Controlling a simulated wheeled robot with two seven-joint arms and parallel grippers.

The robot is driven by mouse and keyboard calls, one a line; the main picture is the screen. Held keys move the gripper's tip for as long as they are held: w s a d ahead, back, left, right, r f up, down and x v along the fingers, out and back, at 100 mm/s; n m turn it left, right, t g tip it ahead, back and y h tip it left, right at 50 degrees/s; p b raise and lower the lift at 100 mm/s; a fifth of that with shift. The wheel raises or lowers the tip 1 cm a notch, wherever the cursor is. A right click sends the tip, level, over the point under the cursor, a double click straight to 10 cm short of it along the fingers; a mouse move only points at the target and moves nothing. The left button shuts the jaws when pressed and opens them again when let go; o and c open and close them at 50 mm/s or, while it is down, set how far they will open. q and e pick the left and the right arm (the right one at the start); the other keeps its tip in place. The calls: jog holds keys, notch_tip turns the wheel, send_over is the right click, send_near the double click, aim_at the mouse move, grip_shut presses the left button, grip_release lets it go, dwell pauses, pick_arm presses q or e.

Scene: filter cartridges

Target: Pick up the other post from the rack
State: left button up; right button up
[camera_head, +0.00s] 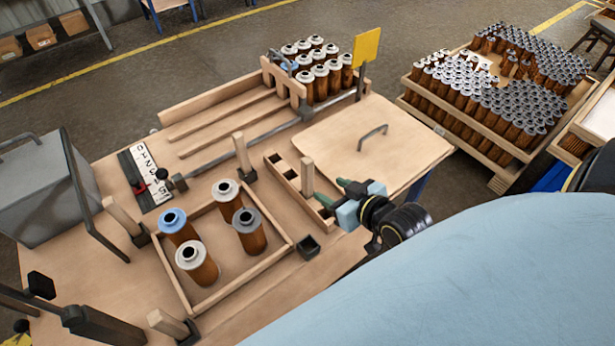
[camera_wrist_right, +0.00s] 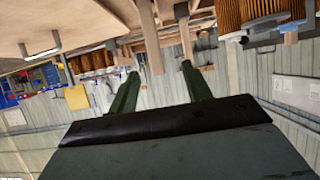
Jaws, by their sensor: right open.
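The wooden rack (camera_head: 276,165) is a narrow slotted box on the table. One upright post (camera_head: 307,176) stands in it. My right gripper (camera_head: 329,190) is open just right of this post, its green fingers pointing at it. In the right wrist view, an upright wooden post (camera_wrist_right: 148,35) shows beyond and between the open fingertips (camera_wrist_right: 160,70); I cannot tell whether they touch it. Another post (camera_head: 241,154) stands in a black socket behind the tray. Two more posts lean at the left (camera_head: 122,217) and front (camera_head: 168,324) of the tray.
The wooden tray (camera_head: 284,255) holds several cartridges, one with a blue cap (camera_head: 173,222). An empty black socket (camera_head: 308,246) sits at its right corner. A flat lid with a handle (camera_head: 410,140) lies right of the rack. A grey box (camera_head: 35,195) stands at the left.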

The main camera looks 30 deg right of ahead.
aim_at(303, 164)
jog(key=shift+t, duration=0.5)
jog(key=w, duration=0.7)
jog(key=shift+d+f+b, duration=0.15)
jog(key=shift+f+b, duration=0.2)
jog(key=shift+f, duration=0.05)
jog(key=shift+d+b+x, duration=0.2)
jog(key=shift+b+x, duration=0.1)
jog(key=shift+x, duration=2.95)
jog(key=shift+a, duration=0.1)
jog(key=shift+c, duration=0.3)
grip_shut()
